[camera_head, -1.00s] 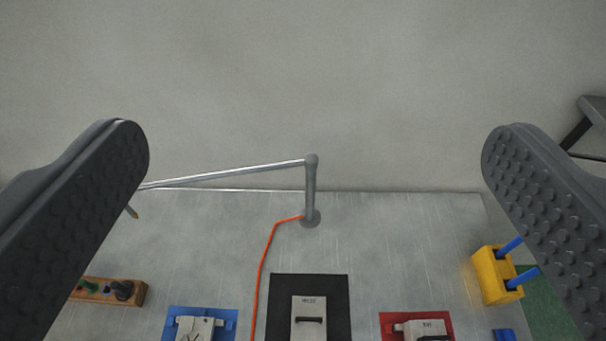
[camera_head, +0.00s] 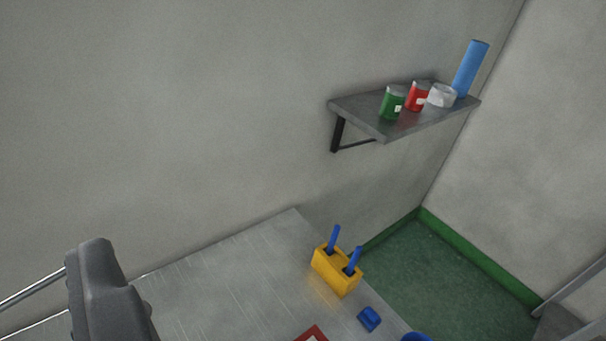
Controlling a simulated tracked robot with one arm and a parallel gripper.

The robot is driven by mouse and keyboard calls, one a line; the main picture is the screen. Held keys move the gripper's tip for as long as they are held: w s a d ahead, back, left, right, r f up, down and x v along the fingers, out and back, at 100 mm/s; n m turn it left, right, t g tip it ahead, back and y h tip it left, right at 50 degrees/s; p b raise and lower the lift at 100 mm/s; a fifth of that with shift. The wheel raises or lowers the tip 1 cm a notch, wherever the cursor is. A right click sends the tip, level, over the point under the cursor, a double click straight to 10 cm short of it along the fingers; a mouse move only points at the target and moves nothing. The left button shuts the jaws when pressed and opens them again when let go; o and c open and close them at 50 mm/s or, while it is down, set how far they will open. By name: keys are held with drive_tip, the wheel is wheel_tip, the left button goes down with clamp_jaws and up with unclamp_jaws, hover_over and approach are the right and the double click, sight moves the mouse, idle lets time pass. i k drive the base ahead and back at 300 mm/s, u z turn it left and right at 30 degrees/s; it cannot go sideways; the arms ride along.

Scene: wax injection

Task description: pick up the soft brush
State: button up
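A yellow block holder (camera_head: 336,271) stands near the right end of the grey workbench. Two blue handles (camera_head: 334,238) stick up out of it. What is on their lower ends is hidden, so I cannot tell whether either is the soft brush. One grey finger of my gripper (camera_head: 104,290) shows at the lower left, apart from the holder. The other finger is not clearly in view, so the opening between them cannot be judged. I see nothing held against the visible finger.
The grey bench top (camera_head: 215,277) is clear left of the holder. A small blue object (camera_head: 369,319) and a red mat edge (camera_head: 312,334) lie nearer. A wall shelf (camera_head: 360,112) holds a green jar, a red jar, a clear container and a blue cylinder. Green floor (camera_head: 440,275) lies right.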

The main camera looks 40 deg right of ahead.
sight(355, 256)
drive_tip(key=u, duration=0.05)
drive_tip(key=k, duration=0.5)
drive_tip(key=z, duration=0.75)
drive_tip(key=k, duration=0.75)
drive_tip(key=z, duration=0.45)
drive_tip(key=i, duration=0.5)
drive_tip(key=u, duration=1.35)
